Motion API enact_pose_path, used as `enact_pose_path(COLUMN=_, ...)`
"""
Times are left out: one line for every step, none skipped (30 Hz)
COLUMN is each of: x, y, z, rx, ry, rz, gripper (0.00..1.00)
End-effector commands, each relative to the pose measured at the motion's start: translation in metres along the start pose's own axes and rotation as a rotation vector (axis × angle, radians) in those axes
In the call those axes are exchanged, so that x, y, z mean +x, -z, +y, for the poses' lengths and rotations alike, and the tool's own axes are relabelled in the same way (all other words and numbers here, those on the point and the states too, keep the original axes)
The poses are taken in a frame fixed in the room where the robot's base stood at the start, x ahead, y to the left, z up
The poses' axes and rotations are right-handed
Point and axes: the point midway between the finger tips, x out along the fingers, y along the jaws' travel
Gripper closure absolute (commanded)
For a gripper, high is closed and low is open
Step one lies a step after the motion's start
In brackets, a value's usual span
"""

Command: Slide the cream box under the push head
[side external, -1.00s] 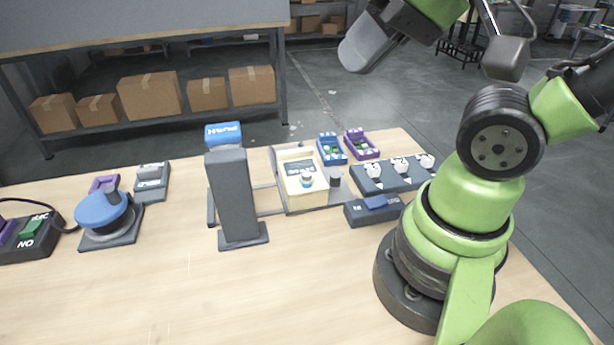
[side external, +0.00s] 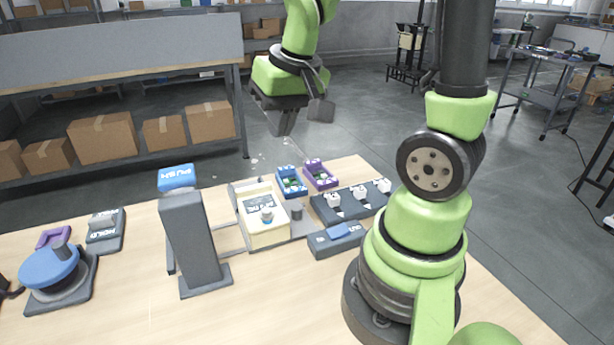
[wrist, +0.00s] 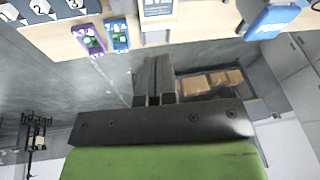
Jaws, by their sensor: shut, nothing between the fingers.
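The cream box (side external: 262,222) sits on a grey plate with rails, right of the dark column, in the side view. It has a label and a small knob on top. The blue push head (side external: 176,177) tops the dark upright column (side external: 190,240); its label reads "PUSH". The push head also shows in the wrist view (wrist: 275,20). The cream box is only partly in the wrist view (wrist: 158,18), cut by the top edge. My gripper (side external: 285,122) is high above and behind the table's far edge, apart from everything. Its fingers are shut and empty.
Blue (side external: 291,182) and purple (side external: 320,174) trays stand behind the box. A blue round dial (side external: 50,268) is at left. The table's front middle is clear.

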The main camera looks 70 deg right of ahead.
Motion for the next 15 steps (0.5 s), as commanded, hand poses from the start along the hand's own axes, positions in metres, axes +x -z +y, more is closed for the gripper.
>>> enact_pose_path(x=0.019, y=0.005, z=0.012, rx=0.03, ry=-0.034, rz=-0.042, gripper=1.0)
enact_pose_path(x=0.029, y=0.007, z=0.019, rx=0.045, ry=-0.051, rz=-0.061, gripper=1.0)
enact_pose_path(x=0.043, y=0.009, z=0.028, rx=0.063, ry=-0.071, rz=-0.087, gripper=1.0)
enact_pose_path(x=0.053, y=0.011, z=0.035, rx=0.076, ry=-0.085, rz=-0.104, gripper=1.0)
enact_pose_path(x=0.063, y=0.011, z=0.043, rx=0.089, ry=-0.098, rz=-0.123, gripper=1.0)
enact_pose_path(x=0.076, y=0.011, z=0.052, rx=0.104, ry=-0.113, rz=-0.147, gripper=1.0)
enact_pose_path(x=0.085, y=0.01, z=0.058, rx=0.114, ry=-0.122, rz=-0.163, gripper=1.0)
enact_pose_path(x=0.093, y=0.009, z=0.064, rx=0.125, ry=-0.13, rz=-0.178, gripper=1.0)
enact_pose_path(x=0.103, y=0.006, z=0.071, rx=0.137, ry=-0.138, rz=-0.198, gripper=1.0)
enact_pose_path(x=0.11, y=0.005, z=0.076, rx=0.145, ry=-0.143, rz=-0.21, gripper=1.0)
enact_pose_path(x=0.115, y=0.003, z=0.08, rx=0.152, ry=-0.148, rz=-0.221, gripper=1.0)
enact_pose_path(x=0.122, y=0.001, z=0.085, rx=0.16, ry=-0.152, rz=-0.232, gripper=1.0)
enact_pose_path(x=0.126, y=-0.001, z=0.087, rx=0.164, ry=-0.155, rz=-0.24, gripper=1.0)
enact_pose_path(x=0.128, y=-0.002, z=0.09, rx=0.168, ry=-0.157, rz=-0.246, gripper=1.0)
enact_pose_path(x=0.132, y=-0.003, z=0.092, rx=0.172, ry=-0.158, rz=-0.252, gripper=1.0)
